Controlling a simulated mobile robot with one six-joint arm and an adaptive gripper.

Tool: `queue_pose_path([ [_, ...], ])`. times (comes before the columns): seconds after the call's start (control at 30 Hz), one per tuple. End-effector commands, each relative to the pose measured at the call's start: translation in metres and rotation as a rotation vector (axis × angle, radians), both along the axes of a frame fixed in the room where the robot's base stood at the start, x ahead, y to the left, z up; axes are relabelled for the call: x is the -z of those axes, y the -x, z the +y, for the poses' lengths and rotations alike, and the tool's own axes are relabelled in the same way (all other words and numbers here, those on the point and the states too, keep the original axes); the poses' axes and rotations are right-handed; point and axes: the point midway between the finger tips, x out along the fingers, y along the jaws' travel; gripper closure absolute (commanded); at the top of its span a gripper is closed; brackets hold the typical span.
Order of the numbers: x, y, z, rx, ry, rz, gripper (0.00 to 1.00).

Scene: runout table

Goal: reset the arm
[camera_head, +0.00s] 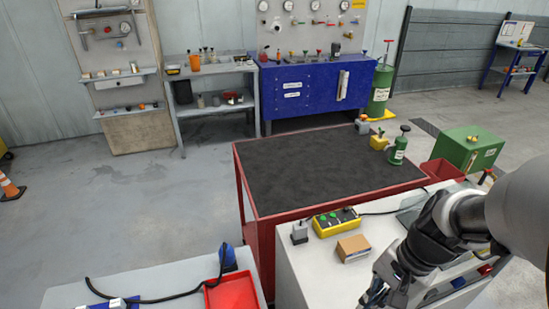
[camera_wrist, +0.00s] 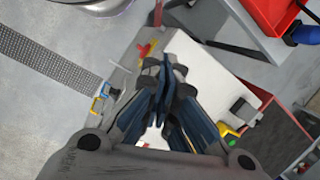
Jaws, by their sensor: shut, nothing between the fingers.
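My gripper (camera_wrist: 164,80) is shut, with its dark fingers together and nothing between them in the wrist view. In the head view my gripper (camera_head: 374,294) hangs at the lower right, pointing down in front of the white-topped table (camera_head: 300,270). My grey arm comes in from the right edge and bends down to it. The arm covers part of that table. The white table top (camera_wrist: 205,75) also shows behind the fingers in the wrist view.
A yellow control box (camera_head: 337,221) and a cardboard box (camera_head: 353,248) stand on the white table. A red table with a dark top (camera_head: 300,170) lies behind it, with green and yellow items at its right. A red tray (camera_head: 232,292) is at the lower left.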

Motion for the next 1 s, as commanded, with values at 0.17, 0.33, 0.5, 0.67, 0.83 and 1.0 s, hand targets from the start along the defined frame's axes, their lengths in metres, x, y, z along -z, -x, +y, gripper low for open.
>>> queue_pose_path([
  [0.17, -0.053, 0.014, 0.030, -0.310, 0.146, -0.170, 1.00],
  [0.33, -0.089, 0.035, 0.051, -0.572, 0.279, -0.323, 1.00],
  [0.5, -0.111, 0.052, 0.061, -0.748, 0.379, -0.437, 1.00],
  [0.67, -0.119, 0.060, 0.064, -0.822, 0.425, -0.486, 1.00],
  [0.83, -0.120, 0.061, 0.064, -0.830, 0.430, -0.491, 1.00],
  [1.0, -0.120, 0.061, 0.064, -0.830, 0.430, -0.491, 1.00],
])
